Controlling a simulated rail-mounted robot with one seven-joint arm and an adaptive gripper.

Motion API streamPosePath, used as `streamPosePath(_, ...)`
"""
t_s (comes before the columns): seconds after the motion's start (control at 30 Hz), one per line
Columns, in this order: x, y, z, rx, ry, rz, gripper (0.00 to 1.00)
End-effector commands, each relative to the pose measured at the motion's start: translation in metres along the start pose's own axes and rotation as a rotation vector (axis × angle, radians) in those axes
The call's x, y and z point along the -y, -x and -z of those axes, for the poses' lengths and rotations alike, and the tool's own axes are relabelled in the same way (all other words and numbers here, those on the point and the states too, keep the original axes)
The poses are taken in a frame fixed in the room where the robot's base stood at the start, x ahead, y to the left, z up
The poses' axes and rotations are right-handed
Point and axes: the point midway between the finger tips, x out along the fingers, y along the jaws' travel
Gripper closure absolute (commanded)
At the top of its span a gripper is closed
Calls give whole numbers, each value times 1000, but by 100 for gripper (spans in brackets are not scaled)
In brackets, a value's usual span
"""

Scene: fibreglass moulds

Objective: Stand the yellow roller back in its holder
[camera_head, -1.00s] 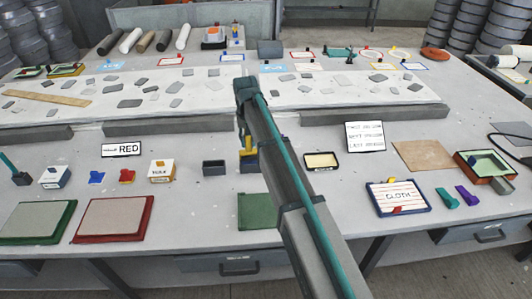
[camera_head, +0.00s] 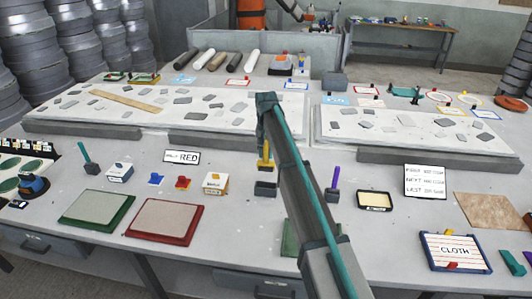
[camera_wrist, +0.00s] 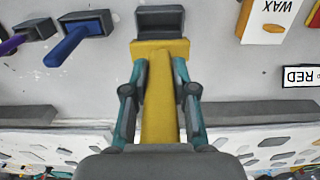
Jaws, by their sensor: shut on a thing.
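My gripper (camera_head: 266,140) is shut on the yellow roller (camera_head: 265,160), which hangs upright with its wide end down. In the wrist view my gripper (camera_wrist: 160,75) has one finger on each side of the yellow roller (camera_wrist: 160,105). The grey box-shaped holder (camera_head: 265,189) stands just below the roller in the head view. The holder (camera_wrist: 160,20) also shows in the wrist view, just beyond the roller's wide end, with its dark inside visible and empty. The roller looks outside it; the exact gap is unclear.
The wax box (camera_head: 214,183) stands left of the holder. A purple-handled roller (camera_head: 333,185) stands in a holder to the right. A blue roller (camera_wrist: 70,42) in its holder shows in the wrist view. A teal-handled roller (camera_head: 88,155) stands at far left.

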Motion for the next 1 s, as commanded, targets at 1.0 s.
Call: streamPosePath(1.0, 0, -64, 0, 0, 1, 0, 100)
